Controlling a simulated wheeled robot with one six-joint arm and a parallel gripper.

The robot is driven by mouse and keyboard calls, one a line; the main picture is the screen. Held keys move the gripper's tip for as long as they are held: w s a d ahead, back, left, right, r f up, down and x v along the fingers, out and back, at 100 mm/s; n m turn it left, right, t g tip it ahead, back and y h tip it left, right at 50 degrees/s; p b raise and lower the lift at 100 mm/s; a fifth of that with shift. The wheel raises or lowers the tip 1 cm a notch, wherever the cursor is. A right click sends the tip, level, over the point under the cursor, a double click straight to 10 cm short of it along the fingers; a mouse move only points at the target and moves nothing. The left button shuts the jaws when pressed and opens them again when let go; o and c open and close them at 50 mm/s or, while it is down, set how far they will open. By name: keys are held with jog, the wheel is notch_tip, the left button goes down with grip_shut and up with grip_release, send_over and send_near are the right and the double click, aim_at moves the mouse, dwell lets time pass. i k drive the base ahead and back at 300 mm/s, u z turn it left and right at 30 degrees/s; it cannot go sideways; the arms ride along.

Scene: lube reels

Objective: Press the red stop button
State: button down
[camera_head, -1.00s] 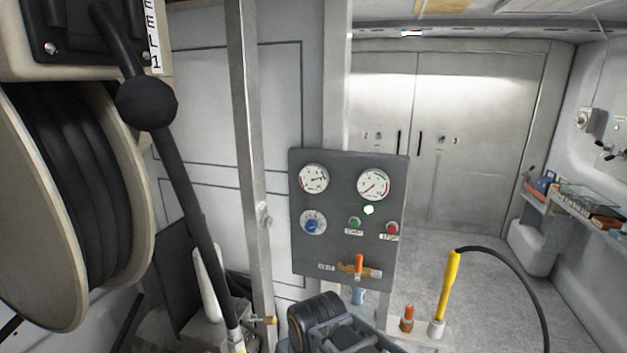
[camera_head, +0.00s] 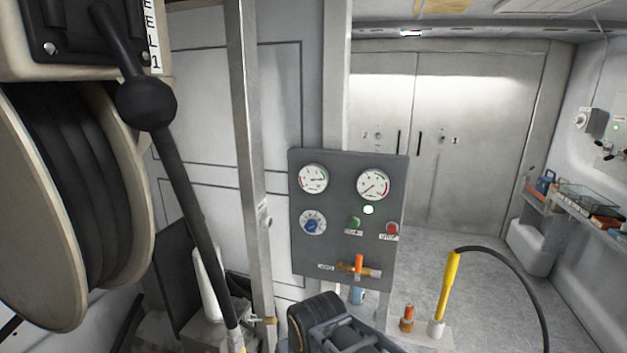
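The red stop button (camera_head: 392,228) is at the lower right of a dark grey control panel (camera_head: 335,245), with a small label under it. Part of my arm (camera_head: 345,330) shows at the bottom centre, below the panel and apart from the red button. My gripper's fingertips cannot be made out.
A hose reel (camera_head: 140,200) and a long black lever (camera_head: 185,180) stand at left. A yellow nozzle (camera_head: 448,285) with a black hose stands at lower right.

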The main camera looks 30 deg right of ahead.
aim_at(392, 229)
jog(key=z, duration=1.25)
